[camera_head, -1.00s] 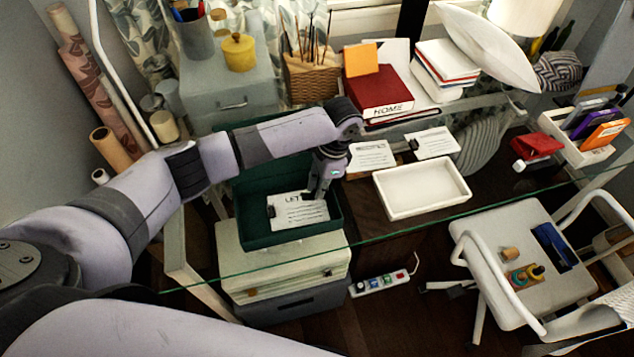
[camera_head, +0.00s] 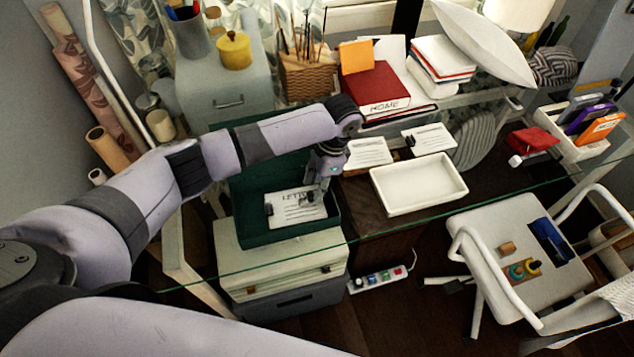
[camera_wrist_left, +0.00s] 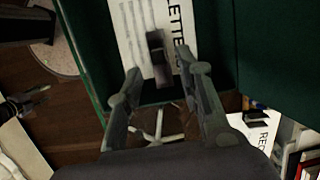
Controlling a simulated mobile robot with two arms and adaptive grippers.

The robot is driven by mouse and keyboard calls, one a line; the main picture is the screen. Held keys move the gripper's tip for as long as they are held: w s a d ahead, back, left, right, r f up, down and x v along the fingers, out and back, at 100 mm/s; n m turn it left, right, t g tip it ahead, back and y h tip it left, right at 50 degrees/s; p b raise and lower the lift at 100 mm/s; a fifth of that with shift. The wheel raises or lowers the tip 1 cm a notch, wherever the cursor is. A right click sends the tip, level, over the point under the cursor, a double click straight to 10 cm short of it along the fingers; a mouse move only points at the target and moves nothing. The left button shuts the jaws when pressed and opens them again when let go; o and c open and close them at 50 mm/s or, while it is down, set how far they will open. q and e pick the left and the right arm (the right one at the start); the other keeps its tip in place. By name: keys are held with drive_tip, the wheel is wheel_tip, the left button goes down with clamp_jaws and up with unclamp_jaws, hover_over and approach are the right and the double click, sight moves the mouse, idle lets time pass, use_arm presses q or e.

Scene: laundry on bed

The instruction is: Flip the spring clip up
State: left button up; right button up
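A white paper headed LETTER (camera_head: 290,213) lies in the dark green tray (camera_head: 249,236); it also shows in the left wrist view (camera_wrist_left: 133,30). In that view a dark spring clip (camera_wrist_left: 158,58) sits at the paper's edge nearest my gripper. My left gripper (camera_head: 312,197) is low over the paper's right side. Its two fingers (camera_wrist_left: 163,75) are apart, with the clip between and just beyond their tips; I cannot tell whether they touch it. Another small dark piece (camera_head: 268,209) is at the paper's left edge. My right gripper is not seen.
A wicker basket (camera_head: 305,80) and red book (camera_head: 376,92) stand behind. A white chair (camera_head: 490,230) is at right.

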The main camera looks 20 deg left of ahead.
use_arm(q)
drive_tip(key=v, duration=1.2)
drive_tip(key=shift+f, duration=0.1)
